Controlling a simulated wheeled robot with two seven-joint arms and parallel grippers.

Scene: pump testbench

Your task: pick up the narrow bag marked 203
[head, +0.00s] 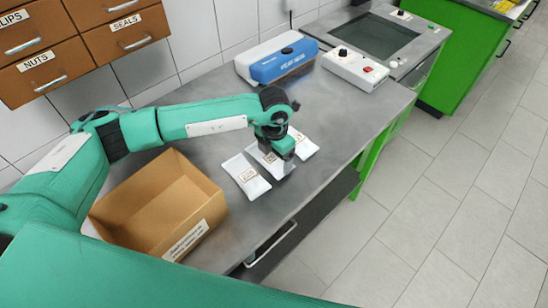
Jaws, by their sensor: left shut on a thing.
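Several white bags lie side by side near the front edge of the grey bench. The left bag (246,177) has a label that looks like 225, though it is small. The middle bag (280,172) is partly hidden under my left gripper (284,152), and its label is only partly readable. The right bag (305,148) is partly covered by the gripper, so its label is not clear. My left gripper points down and is shut on the middle bag, which appears to be at bench level. I cannot tell for sure which bag reads 203. My right gripper is out of view.
An open cardboard box (207,207) with a label stands left of the bags, below my left arm. A blue and white machine (277,58) and a white control box (355,70) stand at the back. Drawers (40,70) hang at upper left. Bench right of the bags is clear.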

